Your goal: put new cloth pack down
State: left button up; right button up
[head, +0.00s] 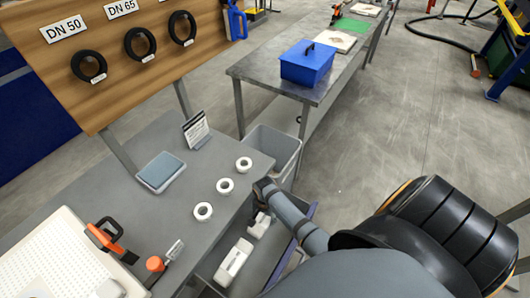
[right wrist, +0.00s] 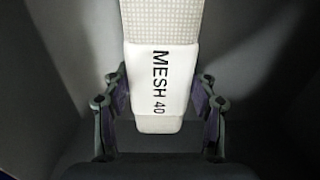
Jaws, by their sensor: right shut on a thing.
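The new cloth pack (right wrist: 160,75) is a pale woven roll with a white band printed MESH 40, seen in the right wrist view. My right gripper (right wrist: 163,103) is shut on it, one finger on each side of the band. In the head view my right gripper (head: 263,190) is beside the right edge of the grey table, and a white piece (head: 258,226) shows just below it, mostly hidden by my arm. Whether the pack touches the surface beneath cannot be told. My left gripper is not in view.
Another white pack (head: 234,261) lies in a grey open drawer or tray below the table edge. A grey bin (head: 282,142) stands behind. The grey table (head: 205,240) carries several white rings, a blue-grey pad (head: 161,171), an orange-handled tool (head: 104,233) and a perforated white plate (head: 55,255).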

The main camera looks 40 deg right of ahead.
jog(key=shift+a, duration=0.1)
jog(key=o, duration=0.9)
pick_arm(q)
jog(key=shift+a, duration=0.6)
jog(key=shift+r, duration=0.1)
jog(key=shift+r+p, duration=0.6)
jog(key=shift+p, duration=0.05)
pick_arm(e)
notch_tip(320, 180, up, 12)
jog(key=shift+r, duration=0.1)
